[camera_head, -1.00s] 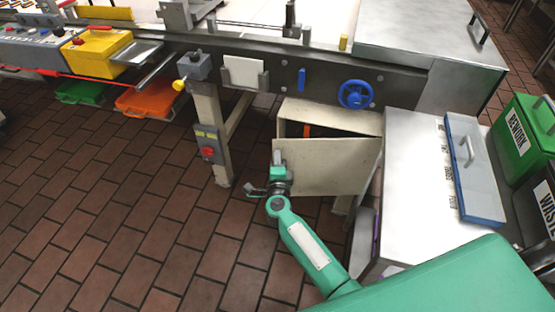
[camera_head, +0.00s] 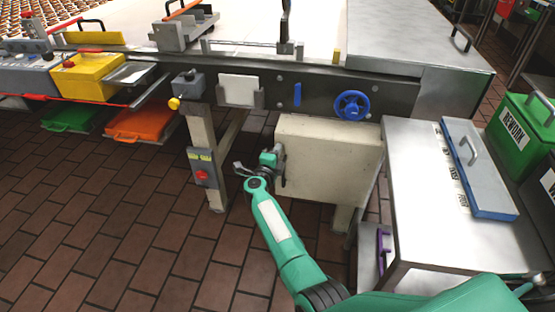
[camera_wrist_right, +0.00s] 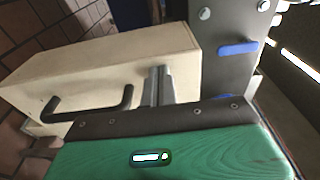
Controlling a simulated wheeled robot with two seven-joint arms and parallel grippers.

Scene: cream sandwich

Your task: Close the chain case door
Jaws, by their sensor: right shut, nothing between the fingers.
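The chain case (camera_head: 335,160) is a cream box under the conveyor's dark side rail in the head view. Its door (camera_head: 325,172) lies flat across the front, with no opening visible. In the right wrist view the cream door (camera_wrist_right: 85,88) carries a black bar handle (camera_wrist_right: 95,108). My right gripper (camera_head: 281,165) is at the door's left edge. Its fingers (camera_wrist_right: 160,88) are shut, hold nothing, and are right at the door face beside the handle. I cannot tell whether they touch it. My left gripper is not in view.
A steel table (camera_head: 420,215) with a blue lidded box (camera_head: 478,170) stands close right of the case. A blue handwheel (camera_head: 352,105) is above it. A post with a red button (camera_head: 201,176) stands to the left.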

